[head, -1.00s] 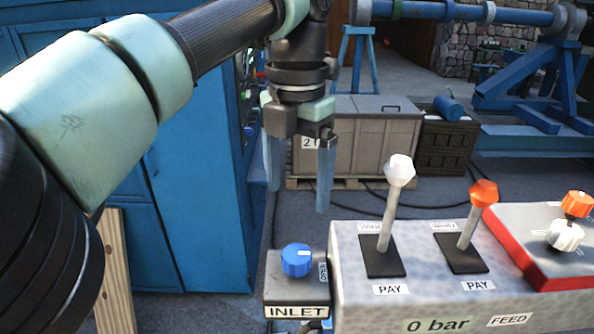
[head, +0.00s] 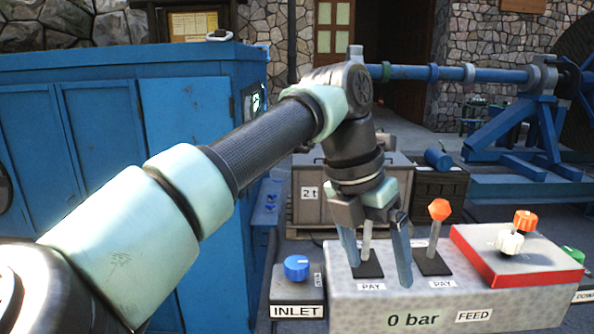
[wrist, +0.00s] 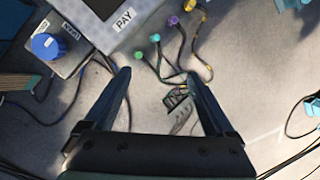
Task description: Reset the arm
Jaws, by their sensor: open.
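My gripper (head: 375,245) is open, its two blue fingers pointing down in front of the control box (head: 350,295) in the head view. The white lever shows only as a pale shaft (head: 367,240) between the fingers, its top hidden by my gripper. I cannot tell whether they touch. In the wrist view the open fingers (wrist: 160,85) have nothing between them but floor and several thin cables with coloured ends (wrist: 155,38).
An orange lever (head: 438,212) stands right of my gripper. A blue knob (head: 296,267) sits on the inlet box at left. A red-edged panel (head: 520,258) carries orange and white knobs. A blue cabinet (head: 100,130) stands at left; crates stand behind.

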